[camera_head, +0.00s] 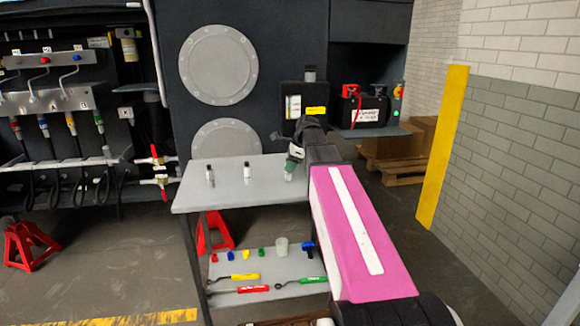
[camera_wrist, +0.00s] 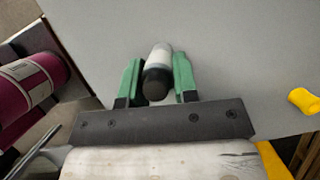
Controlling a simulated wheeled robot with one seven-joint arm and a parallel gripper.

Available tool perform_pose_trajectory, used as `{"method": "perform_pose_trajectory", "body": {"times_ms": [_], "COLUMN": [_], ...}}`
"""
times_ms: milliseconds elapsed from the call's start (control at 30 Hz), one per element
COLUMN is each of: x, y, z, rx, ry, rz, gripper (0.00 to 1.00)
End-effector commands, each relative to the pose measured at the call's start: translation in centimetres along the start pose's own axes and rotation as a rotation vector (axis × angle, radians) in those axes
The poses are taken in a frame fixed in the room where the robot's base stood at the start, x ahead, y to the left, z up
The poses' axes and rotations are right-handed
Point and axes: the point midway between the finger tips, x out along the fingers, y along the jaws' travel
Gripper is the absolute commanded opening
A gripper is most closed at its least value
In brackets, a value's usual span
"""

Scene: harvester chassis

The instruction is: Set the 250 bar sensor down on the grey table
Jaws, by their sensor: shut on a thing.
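My gripper (camera_wrist: 158,82) has green fingers and is shut on a small cylindrical sensor (camera_wrist: 158,60) with a white body and a dark end. No rating can be read on it. In the head view my gripper (camera_head: 291,164) is over the right part of the grey table (camera_head: 225,200), with the light end of the sensor (camera_head: 289,178) just below the fingers. I cannot tell whether the sensor touches the tabletop. Two similar small sensors stand upright on the table, one at the left (camera_head: 210,177) and one in the middle (camera_head: 247,174); their labels are unreadable.
A lower shelf (camera_head: 240,268) holds screwdriver-like tools, small coloured parts and a pale cup (camera_head: 282,244). Behind the table is the dark chassis with round covers (camera_head: 217,65). A yellow post (camera_head: 443,150) stands at the right. The front of the tabletop is clear.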

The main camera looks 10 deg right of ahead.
Motion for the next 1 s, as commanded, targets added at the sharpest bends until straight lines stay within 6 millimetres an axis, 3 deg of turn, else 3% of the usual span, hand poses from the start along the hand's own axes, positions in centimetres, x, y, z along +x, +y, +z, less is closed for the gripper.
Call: {"method": "perform_pose_trajectory", "body": {"times_ms": [100, 133, 200, 633, 1000], "x": [0.2, 0.2, 0.2, -0.7, -6.8], "y": [0.0, 0.0, 0.0, 0.0, -0.1], "z": [-0.1, -0.1, -0.1, -0.1, -0.1], "rx": [0.0, 0.0, 0.0, 0.0, 0.0], "ry": [0.0, 0.0, 0.0, 0.0, 0.0], "rz": [0.0, 0.0, 0.0, -0.001, -0.003], "gripper": [0.0, 0.34, 0.57, 0.57, 0.57]}}
